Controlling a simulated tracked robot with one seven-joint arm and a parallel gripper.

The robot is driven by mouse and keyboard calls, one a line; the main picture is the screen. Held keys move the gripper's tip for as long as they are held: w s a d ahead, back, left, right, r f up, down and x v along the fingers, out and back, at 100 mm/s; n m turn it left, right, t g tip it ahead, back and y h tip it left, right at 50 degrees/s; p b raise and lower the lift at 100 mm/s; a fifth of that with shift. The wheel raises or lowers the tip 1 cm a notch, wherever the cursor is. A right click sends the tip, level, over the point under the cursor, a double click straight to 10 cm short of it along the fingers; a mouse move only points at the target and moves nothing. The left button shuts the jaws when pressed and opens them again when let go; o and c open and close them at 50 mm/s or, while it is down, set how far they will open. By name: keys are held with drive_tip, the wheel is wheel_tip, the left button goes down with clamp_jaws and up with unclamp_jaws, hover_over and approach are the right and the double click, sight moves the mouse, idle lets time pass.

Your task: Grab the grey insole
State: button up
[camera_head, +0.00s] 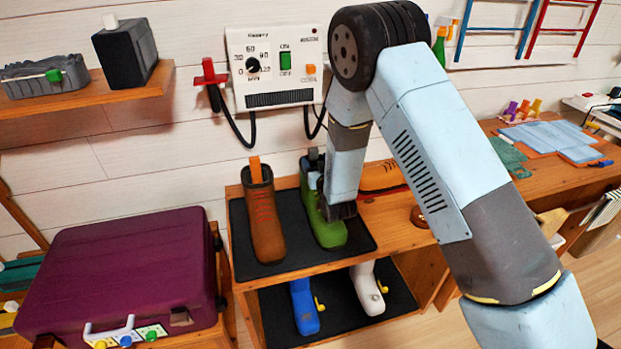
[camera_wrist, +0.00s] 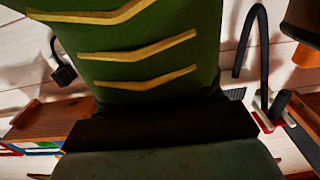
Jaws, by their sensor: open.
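A dark grey piece (camera_head: 313,157) sticks up from the top of the green boot (camera_head: 329,232). It may be the grey insole, but most of it is hidden. My gripper (camera_head: 340,210) is open, close beside the green boot's shaft and partly in front of it. I cannot tell whether it touches the boot. In the wrist view the green boot (camera_wrist: 150,50), with yellow chevron stripes, fills the upper middle. A dark bar crosses below it, with a grey-green surface at the bottom edge; I cannot tell what these are.
A brown boot (camera_head: 264,218) with an orange tab stands left of the green boot on a black mat (camera_head: 290,268). Blue (camera_head: 304,305) and white (camera_head: 368,288) boots stand on the shelf below. A control box (camera_head: 277,66) with hanging cables is on the wall behind. A purple suitcase (camera_head: 125,265) is at left.

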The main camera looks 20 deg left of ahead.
clamp_jaws()
idle(0.6)
